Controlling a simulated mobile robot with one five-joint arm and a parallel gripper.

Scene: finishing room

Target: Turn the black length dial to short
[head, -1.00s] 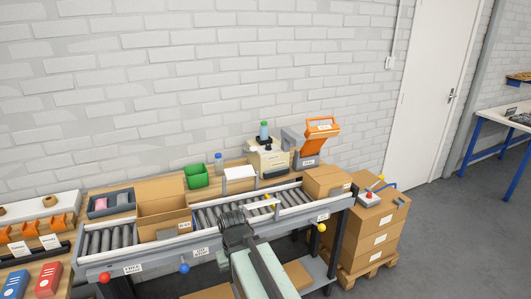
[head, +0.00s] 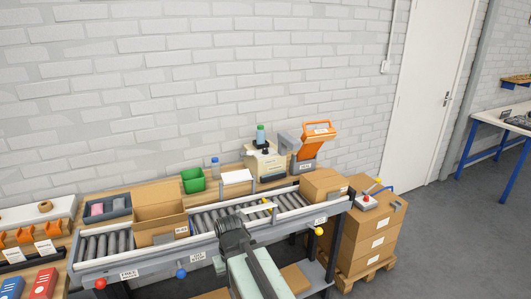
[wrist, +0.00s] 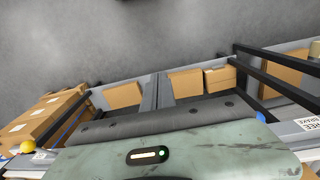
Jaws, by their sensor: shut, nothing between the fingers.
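A cream-coloured machine (head: 265,165) with a label stands on the wooden bench behind the roller conveyor, by the wall. A small black part (head: 261,150) shows on its top, below a green-capped bottle. I cannot tell at this size whether that part is the length dial, or read any setting. My gripper (head: 230,226) is in front of the conveyor, well short of the machine and apart from it. In the wrist view, its fingers (wrist: 157,91) are together and empty, above the floor and lower shelf. The machine is out of the wrist view.
The roller conveyor (head: 137,272) lies between me and the bench, carrying an open carton (head: 158,211) and a closed carton (head: 322,184). An orange-handled device (head: 316,142) stands right of the machine. A green bin (head: 193,180) and a white box (head: 237,178) stand left. Stacked cartons (head: 368,245) are at right.

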